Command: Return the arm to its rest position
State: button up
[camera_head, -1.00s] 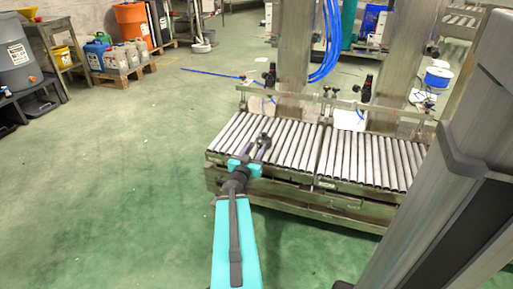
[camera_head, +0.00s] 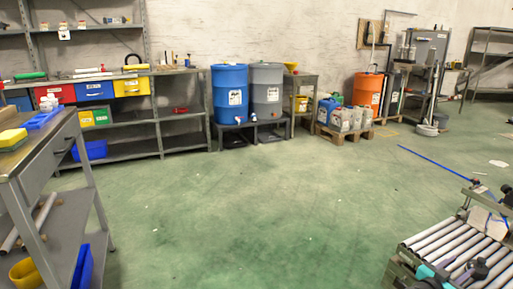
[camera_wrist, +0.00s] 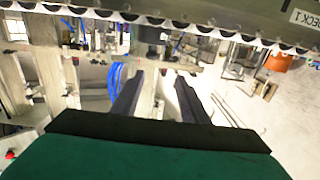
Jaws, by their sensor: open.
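My gripper (camera_head: 474,268) shows at the bottom right corner of the head view, above the roller conveyor. Part of my teal arm (camera_head: 432,274) is cut off by the lower edge there. In the wrist view, my gripper's two dark fingers (camera_wrist: 159,82) stand apart with nothing between them. Most of my arm is outside the head view, so its overall pose is hidden.
The roller conveyor (camera_head: 447,243) is at the lower right. A grey workbench (camera_head: 50,150) stands at the left. Shelving, a blue barrel (camera_head: 229,92), a grey barrel (camera_head: 266,90) and an orange drum (camera_head: 367,93) line the back wall. The middle green floor is clear.

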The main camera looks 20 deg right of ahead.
jog(key=w+a+r+n+t+y+p, duration=0.1)
jog(key=w+a+r+n+t+p, duration=0.1)
jog(key=w+a+p, duration=0.6)
jog(key=w+a+r+n+t+y+p, duration=0.1)
jog(key=w+a+r+t+y+p, duration=0.15)
jog(key=w+a, duration=0.55)
jog(key=w+a+f+y+p, duration=0.1)
jog(key=w+a+p, duration=0.3)
jog(key=a+p, duration=0.3)
jog(key=w+a+f+y+p, duration=0.2)
jog(key=w+a+p, duration=0.25)
jog(key=a, duration=0.35)
jog(key=s+a+f+n+g+y+p, duration=0.2)
jog(key=s+a, duration=0.6)
jog(key=a, duration=0.4)
jog(key=s+a+f+n+g+y+p, duration=0.3)
jog(key=s+a+n+g+y+p, duration=0.2)
jog(key=a, duration=0.7)
jog(key=s+a+f+n+g+y+p, duration=0.2)
jog(key=s+a+n+g+y+p, duration=0.2)
jog(key=s+a, duration=0.9)
jog(key=shift+f+n+p, duration=0.35)
jog(key=shift+n+p, duration=0.8)
jog(key=shift+n, duration=0.35)
